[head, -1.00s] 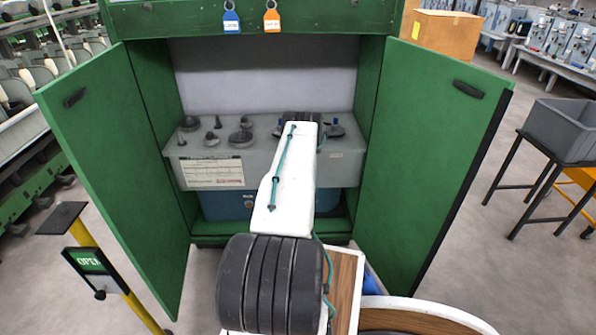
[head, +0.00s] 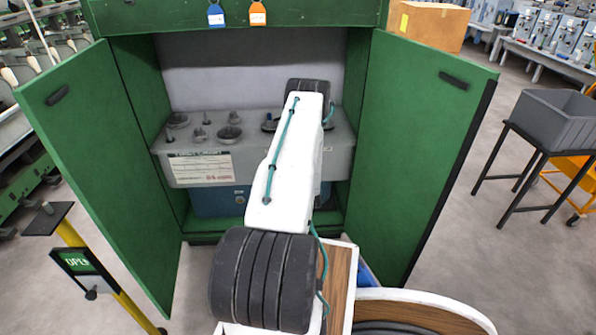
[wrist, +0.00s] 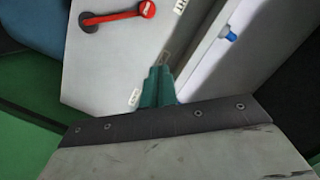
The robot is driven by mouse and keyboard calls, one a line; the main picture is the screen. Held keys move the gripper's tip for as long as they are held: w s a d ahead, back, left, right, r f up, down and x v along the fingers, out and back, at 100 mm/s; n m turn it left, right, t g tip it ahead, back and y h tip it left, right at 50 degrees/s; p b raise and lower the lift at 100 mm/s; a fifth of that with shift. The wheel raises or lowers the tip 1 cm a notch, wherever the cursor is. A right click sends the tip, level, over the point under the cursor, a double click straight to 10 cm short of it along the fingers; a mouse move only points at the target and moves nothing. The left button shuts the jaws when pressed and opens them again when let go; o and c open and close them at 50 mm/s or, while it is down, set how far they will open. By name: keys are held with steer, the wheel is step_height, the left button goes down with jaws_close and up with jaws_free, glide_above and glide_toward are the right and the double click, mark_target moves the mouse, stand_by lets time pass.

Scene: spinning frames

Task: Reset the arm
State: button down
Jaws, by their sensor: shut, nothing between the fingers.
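My gripper (wrist: 158,86) shows in the wrist view as teal fingers, shut and empty, beyond a dark plate. A pale grey panel with a red lever (wrist: 118,16) lies beyond the fingers. In the head view my white arm reaches forward into an open green cabinet (head: 420,150), above a grey control box (head: 200,168). The fingers are hidden behind the arm there. I cannot tell whether they touch the panel.
The cabinet's left door (head: 95,170) and right door stand open on both sides of my arm. A sign on a yellow post (head: 78,262) stands at left. A grey bin (head: 560,120) on a black stand is at right. Floor shows between.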

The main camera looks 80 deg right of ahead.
stand_by(0.6)
steer(key=s+a+f+n+g+y, duration=0.2)
steer(key=a+f+n+g+y, duration=0.15)
steer(key=a+f+y, duration=0.35)
steer(key=w+a+r+n+g+y, duration=0.25)
steer(key=w+a+r, duration=0.25)
steer(key=a+r, duration=0.55)
steer(key=w+a+r+n+g+y, duration=0.1)
steer(key=w+a+r+n+y, duration=0.2)
steer(key=w+a+r, duration=0.55)
steer(key=w+a+r+n+g+y, duration=0.1)
steer(key=w+a+r+n+y, duration=0.2)
steer(key=a+r, duration=0.9)
steer(key=s+a+r+n, duration=0.3)
steer(key=a+r, duration=0.4)
steer(key=a, duration=0.4)
steer(key=s+a+r+n+t, duration=0.1)
steer(key=s+a+r+n, duration=0.2)
steer(key=a+r, duration=0.4)
steer(key=s+a+r+n+t, duration=0.1)
steer(key=s+a+r+n, duration=0.2)
steer(key=a, duration=1.1)
steer(key=shift+a+r+n, duration=0.3)
steer(key=shift+r+n, duration=0.7)
steer(key=shift+r, duration=1.6)
